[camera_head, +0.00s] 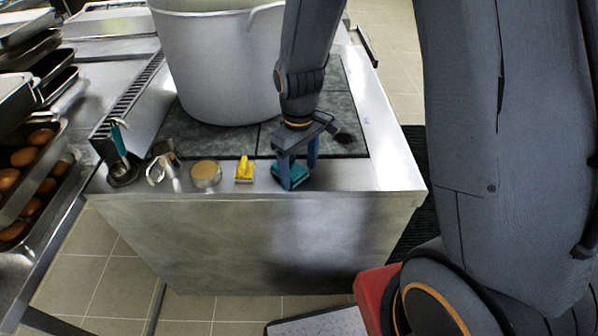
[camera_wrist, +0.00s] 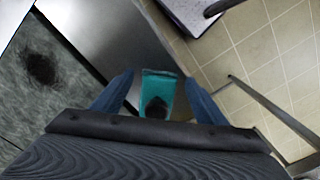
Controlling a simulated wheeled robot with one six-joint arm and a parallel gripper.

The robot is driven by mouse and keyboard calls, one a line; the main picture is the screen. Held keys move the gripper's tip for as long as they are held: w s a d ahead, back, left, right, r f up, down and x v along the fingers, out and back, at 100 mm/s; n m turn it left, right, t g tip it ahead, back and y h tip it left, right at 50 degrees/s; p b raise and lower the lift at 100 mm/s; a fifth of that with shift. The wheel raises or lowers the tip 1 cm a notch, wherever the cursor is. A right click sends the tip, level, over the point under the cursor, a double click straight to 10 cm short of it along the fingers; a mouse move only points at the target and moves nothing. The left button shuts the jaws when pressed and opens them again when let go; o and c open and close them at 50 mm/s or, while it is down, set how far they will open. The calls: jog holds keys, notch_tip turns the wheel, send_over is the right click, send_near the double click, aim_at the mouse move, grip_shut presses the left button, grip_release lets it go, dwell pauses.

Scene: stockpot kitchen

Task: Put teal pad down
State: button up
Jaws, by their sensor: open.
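The teal pad (camera_head: 297,177) lies on the steel front strip of the stove (camera_head: 340,178), near its front edge. It also shows in the wrist view (camera_wrist: 158,85), between the two blue fingers, with a dark part at its near end. My gripper (camera_head: 299,170) points down over the pad, one finger on each side. In the wrist view my gripper (camera_wrist: 156,82) is open, with gaps visible between the fingers and the pad. The fingers hide part of the pad in the head view.
Left of the pad stand a yellow pad-like item (camera_head: 244,171), a round tan-topped tin (camera_head: 206,174), a white cup-like item (camera_head: 160,170) and a teal-handled tool (camera_head: 121,150). A large stockpot (camera_head: 215,70) stands behind. Trays of brown eggs or buns (camera_head: 28,155) are far left.

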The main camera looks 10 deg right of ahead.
notch_tip(320, 180, up, 10)
jog(key=r+b, duration=0.1)
jog(key=b, duration=0.1)
jog(key=s+d+f+m+t, duration=0.1)
jog(key=s+d+f+m, duration=0.2)
jog(key=s+d+m, duration=0.3)
jog(key=shift+s+d+m, duration=0.4)
jog(key=shift+s+d, duration=0.5)
jog(key=shift+s, duration=0.25)
jog(key=shift+o, duration=0.2)
jog(key=n+y+b, duration=0.1)
jog(key=n+b, duration=0.3)
jog(key=n, duration=0.7)
send_over(293, 158)
jog(key=shift+s+d+r, duration=0.1)
jog(key=shift+r, duration=0.35)
jog(key=shift+f+y, duration=0.15)
jog(key=shift+y, duration=0.15)
jog(key=shift+w+a+f+p, duration=0.1)
jog(key=shift+a+f+p, duration=0.15)
jog(key=shift+f, duration=0.95)
jog(key=shift+w+a+f+p, duration=0.1)
jog(key=shift+a+f+p, duration=0.15)
jog(key=shift+f, duration=1)
jog(key=shift+w+a+f+p, duration=0.15)
jog(key=shift+f+p, duration=0.2)
jog(key=shift+f, duration=0.85)
